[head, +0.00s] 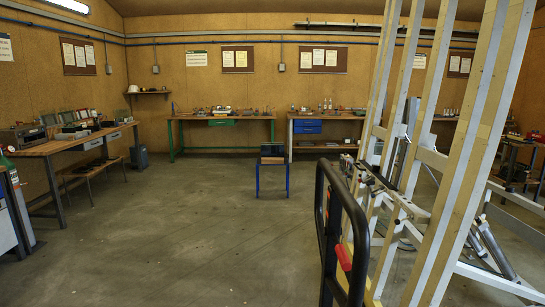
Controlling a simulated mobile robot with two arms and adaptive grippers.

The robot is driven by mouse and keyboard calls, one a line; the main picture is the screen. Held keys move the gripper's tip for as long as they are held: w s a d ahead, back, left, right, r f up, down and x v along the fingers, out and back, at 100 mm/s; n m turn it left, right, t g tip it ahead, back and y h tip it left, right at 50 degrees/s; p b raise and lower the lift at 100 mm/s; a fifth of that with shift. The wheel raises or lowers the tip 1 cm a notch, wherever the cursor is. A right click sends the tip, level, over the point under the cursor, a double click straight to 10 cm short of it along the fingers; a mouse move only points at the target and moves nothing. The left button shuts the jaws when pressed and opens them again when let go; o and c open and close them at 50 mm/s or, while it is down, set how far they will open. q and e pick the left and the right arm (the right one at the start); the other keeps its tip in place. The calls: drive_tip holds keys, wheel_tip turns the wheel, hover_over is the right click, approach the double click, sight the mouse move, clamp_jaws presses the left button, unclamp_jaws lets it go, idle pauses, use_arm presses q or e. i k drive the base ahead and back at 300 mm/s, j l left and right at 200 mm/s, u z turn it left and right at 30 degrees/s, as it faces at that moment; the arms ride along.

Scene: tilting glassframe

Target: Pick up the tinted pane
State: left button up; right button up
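I cannot make out a tinted pane for certain in the head view. The tall tilting frame (465,160), with pale wood-faced uprights and white metal bars, fills the right side. I see no glass on it that I can tell. Neither of my grippers is in view.
A black tubular loop (331,215) with a red grip (343,257) stands just left of the frame. A blue stool (272,172) holds a dark box. Workbenches line the left wall (75,141) and back wall (222,117). The concrete floor (180,235) at left and centre is clear.

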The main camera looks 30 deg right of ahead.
sight(267, 151)
drive_tip(key=i+j+u, duration=0.2)
drive_tip(key=i, duration=0.4)
drive_tip(key=i+j+u, duration=0.25)
drive_tip(key=i, duration=0.4)
drive_tip(key=i+j+u, duration=0.2)
drive_tip(key=i, duration=0.45)
